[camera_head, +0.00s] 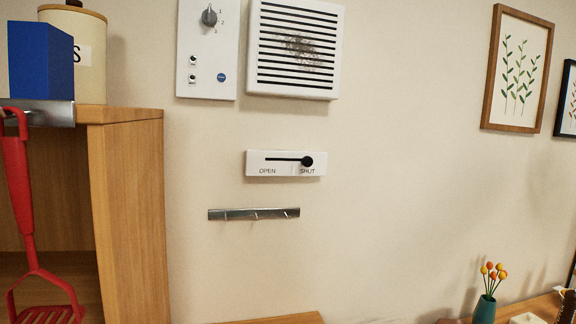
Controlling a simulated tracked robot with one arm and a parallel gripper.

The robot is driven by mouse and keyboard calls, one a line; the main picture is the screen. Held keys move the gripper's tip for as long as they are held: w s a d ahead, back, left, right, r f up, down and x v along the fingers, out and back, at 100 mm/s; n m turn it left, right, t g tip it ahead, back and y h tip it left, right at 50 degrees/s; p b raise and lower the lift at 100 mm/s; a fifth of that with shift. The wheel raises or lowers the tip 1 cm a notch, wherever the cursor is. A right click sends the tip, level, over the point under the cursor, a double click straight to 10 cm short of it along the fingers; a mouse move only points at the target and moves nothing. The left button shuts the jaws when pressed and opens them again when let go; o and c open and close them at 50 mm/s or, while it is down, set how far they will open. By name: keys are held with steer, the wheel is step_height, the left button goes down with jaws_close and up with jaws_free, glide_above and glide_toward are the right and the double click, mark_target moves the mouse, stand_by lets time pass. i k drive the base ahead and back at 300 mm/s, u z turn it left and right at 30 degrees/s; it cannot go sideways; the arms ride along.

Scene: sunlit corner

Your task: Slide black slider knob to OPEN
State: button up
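The black slider knob (307,161) sits at the right end of its dark slot, above the word SHUT. The slot runs left toward the word OPEN on a small white panel (254,158) fixed to the wall. My gripper is not visible in this view, and nothing covers the knob or the panel.
A white slatted vent (332,90) and a white switch panel (227,85) are above. A metal hook rail (225,215) is just below. A wooden cabinet (140,200) stands at left with a red masher (18,185) hanging.

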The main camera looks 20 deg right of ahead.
mark_target(307, 161)
steer(key=k, duration=1.3)
steer(key=z, duration=0.6)
steer(key=i, duration=0.9)
steer(key=z, duration=0.5)
steer(key=i, duration=1.15)
steer(key=u, duration=0.8)
steer(key=i, duration=0.35)
steer(key=u, duration=0.3)
